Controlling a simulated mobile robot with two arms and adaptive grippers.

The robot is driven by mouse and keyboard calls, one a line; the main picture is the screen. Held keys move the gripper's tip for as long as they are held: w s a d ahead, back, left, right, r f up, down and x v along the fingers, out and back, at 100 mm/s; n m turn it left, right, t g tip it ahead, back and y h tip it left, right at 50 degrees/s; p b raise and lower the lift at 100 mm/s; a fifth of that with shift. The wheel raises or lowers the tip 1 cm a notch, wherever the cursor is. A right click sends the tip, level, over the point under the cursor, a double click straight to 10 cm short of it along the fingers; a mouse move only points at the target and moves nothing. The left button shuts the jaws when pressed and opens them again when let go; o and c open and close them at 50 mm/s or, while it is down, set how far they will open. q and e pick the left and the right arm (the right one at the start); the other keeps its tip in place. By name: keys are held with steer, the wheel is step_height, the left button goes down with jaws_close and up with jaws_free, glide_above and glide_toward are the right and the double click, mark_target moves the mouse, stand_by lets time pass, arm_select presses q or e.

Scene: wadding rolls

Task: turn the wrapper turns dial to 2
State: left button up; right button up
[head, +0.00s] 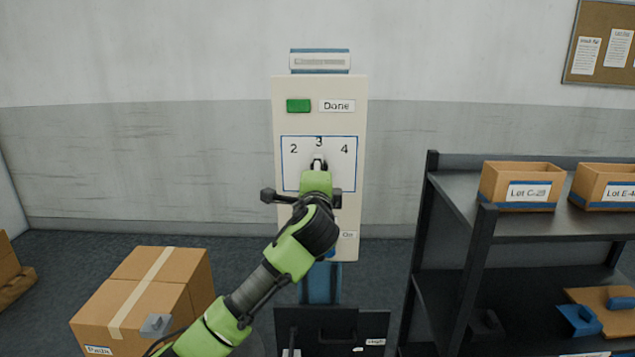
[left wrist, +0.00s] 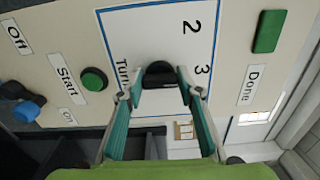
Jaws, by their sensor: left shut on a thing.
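The wrapper turns dial is a black knob (left wrist: 158,72) on a white, blue-framed scale (head: 290,175) on the cream control panel (head: 280,215). The scale reads 2 on the left, 3 at the top and 4 on the right in the head view. My left gripper (head: 318,166) is in front of the scale, just below the 3, and hides most of the knob there. In the left wrist view my left gripper (left wrist: 160,88) has its two fingers shut on the knob from either side. I cannot tell which number the knob points to. My right gripper is not in view.
A green button (head: 298,105) labelled Done is above the scale. A green Start button (left wrist: 94,79) and a blue switch (left wrist: 25,111) are also on the panel. Cardboard boxes (head: 145,300) stand at the left. A dark shelf (head: 455,190) with open bins stands close on the right.

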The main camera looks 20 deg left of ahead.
arm_select(q)
steer(key=shift+f+n+b, duration=0.15)
steer(key=shift+n+b, duration=1.1)
steer(key=shift+n, duration=1.25)
steer(key=shift+f+n+b, duration=0.1)
steer(key=shift+n+b, duration=1.15)
steer(key=shift+n, duration=1.25)
steer(key=o, duration=1.1)
steer(key=v, duration=1.2)
